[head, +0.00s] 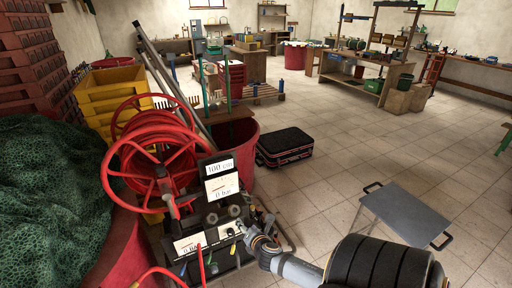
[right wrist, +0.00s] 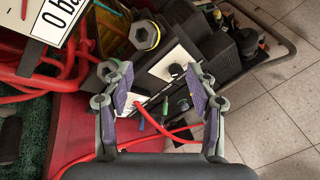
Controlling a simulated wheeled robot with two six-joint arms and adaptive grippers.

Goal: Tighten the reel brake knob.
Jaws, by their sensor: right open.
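The red hose reel (head: 150,165) stands at the left in the head view, with a machine panel in front of it. In the right wrist view a small black knob (right wrist: 177,70) sits on a white plate (right wrist: 160,76); I cannot tell for certain that it is the brake knob. My right gripper (head: 252,234) is at the panel's right side in the head view. In the right wrist view it (right wrist: 152,80) is open, its fingers on either side of the plate, the knob nearer the right finger. Nothing is held. My left gripper is not in view.
Gauge signs (head: 221,180) stand above the panel. Red hoses (right wrist: 88,62) and coloured levers lie close to the fingers. A large red tub (head: 243,150), a black case (head: 285,146) and a grey folding platform (head: 405,215) stand nearby. The tiled floor to the right is mostly clear.

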